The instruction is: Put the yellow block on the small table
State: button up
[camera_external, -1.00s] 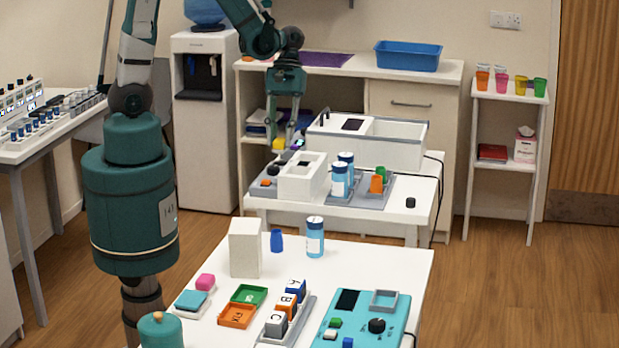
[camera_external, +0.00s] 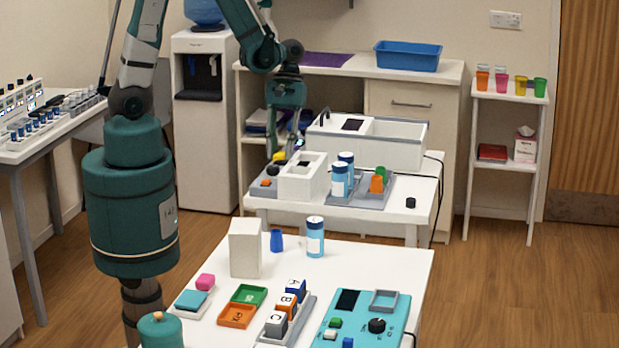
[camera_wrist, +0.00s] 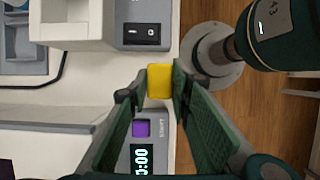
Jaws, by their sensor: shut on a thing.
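The yellow block (camera_wrist: 160,82) sits between the two fingertips of my gripper (camera_wrist: 155,95) in the wrist view. My gripper is shut on it. In the external view, the yellow block (camera_external: 280,156) shows small at the tips of my gripper (camera_external: 281,152), above the left end of the back white table (camera_external: 400,222). It is close to the grey panel and the white box there. The picture is too small to tell whether the block touches anything below. I cannot tell which table is the small one; a small stand (camera_external: 508,94) stands at the right wall.
A white box device (camera_external: 300,180), blue-labelled bottles (camera_external: 340,182) and a white basin unit (camera_external: 395,145) crowd the back table. A front table (camera_external: 375,262) holds a tall white block (camera_external: 245,248), lettered cubes and a teal panel. Cups (camera_external: 520,86) stand on the small stand.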

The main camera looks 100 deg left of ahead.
jog(key=shift+f, duration=0.15)
jog(key=o, duration=0.8)
jog(key=shift+p+v, duration=0.85)
jog(key=shift+v, duration=5.3)
